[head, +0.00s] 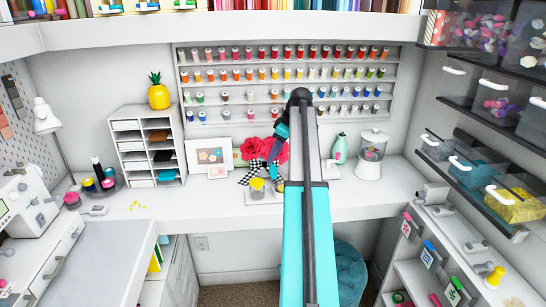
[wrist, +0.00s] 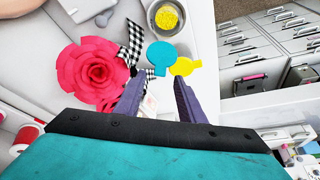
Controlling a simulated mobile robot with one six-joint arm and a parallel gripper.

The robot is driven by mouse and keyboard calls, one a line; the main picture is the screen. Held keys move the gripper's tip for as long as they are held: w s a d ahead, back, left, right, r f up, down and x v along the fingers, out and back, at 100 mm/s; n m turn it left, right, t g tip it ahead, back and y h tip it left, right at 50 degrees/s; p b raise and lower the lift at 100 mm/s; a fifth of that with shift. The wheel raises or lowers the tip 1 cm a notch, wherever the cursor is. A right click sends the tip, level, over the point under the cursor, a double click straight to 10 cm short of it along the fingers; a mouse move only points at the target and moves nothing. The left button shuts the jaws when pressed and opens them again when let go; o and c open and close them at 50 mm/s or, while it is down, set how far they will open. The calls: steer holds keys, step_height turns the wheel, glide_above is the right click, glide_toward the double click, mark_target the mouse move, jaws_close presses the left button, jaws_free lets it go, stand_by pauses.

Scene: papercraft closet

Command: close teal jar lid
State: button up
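A flat round teal lid (wrist: 162,53) with a small tab shows in the wrist view, just beyond my fingertips. In the head view my arm hides much of this area.
A pink paper flower (wrist: 92,67) and a black-and-white checkered ribbon (wrist: 132,40) lie left of the lids. In the head view, a mint vase (head: 340,149) and a glass dispenser (head: 372,146) stand to the right.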

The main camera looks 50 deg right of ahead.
mark_target(273, 170)
steer(key=shift+p+x, duration=0.35)
steer(key=shift+x, duration=1.1)
jaws_close()
